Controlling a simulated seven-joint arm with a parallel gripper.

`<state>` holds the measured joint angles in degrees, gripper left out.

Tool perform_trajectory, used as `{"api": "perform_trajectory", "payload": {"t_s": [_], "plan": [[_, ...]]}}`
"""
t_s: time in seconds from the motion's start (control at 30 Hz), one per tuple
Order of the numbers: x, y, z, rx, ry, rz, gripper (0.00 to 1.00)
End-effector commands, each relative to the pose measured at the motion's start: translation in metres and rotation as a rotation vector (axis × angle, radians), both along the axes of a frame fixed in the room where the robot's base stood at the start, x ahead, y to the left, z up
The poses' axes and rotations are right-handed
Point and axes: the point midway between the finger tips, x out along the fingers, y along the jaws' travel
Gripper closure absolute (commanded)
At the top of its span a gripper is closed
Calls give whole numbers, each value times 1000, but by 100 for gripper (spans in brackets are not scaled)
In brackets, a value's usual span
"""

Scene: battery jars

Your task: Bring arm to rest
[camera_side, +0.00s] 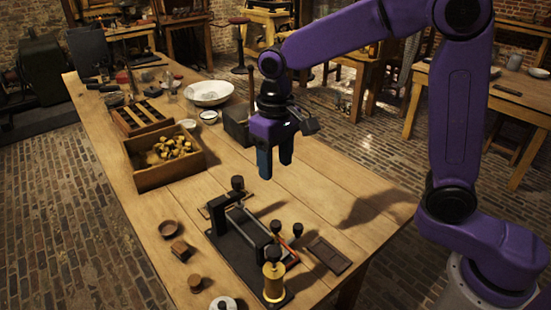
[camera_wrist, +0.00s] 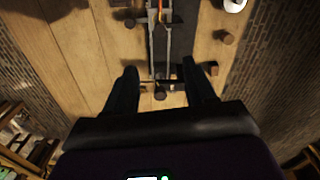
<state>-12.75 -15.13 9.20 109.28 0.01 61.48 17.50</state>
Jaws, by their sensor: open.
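My gripper (camera_side: 275,163) hangs fingers-down above the wooden table (camera_side: 325,195), behind the dark apparatus in the side view. It is open and nothing shows between its fingers. In the wrist view my gripper (camera_wrist: 165,80) has its two dark fingers well apart, with the table below. The apparatus (camera_side: 222,240) has a black base, rails, black knobs and a brass spool (camera_side: 273,281). It also shows in the wrist view (camera_wrist: 160,40), beyond and between the fingers.
An open wooden box (camera_side: 150,180) of brass-coloured pieces stands at the left, with a slotted tray (camera_side: 130,128) behind it. A white bowl (camera_side: 208,92) and a dark block (camera_side: 236,130) stand farther back. Small wooden pieces (camera_side: 180,250) lie front left. A flat dark plate (camera_side: 330,256) lies right of the apparatus.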

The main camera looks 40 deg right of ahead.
Motion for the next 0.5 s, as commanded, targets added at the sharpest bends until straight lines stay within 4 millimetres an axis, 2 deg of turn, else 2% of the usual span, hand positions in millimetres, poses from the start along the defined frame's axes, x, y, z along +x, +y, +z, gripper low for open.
{"api": "perform_trajectory", "payload": {"t_s": [0.37,0.5], "plan": [[-2,-1,0,0,-1,8,45],[-13,-4,1,1,-3,60,45]]}}
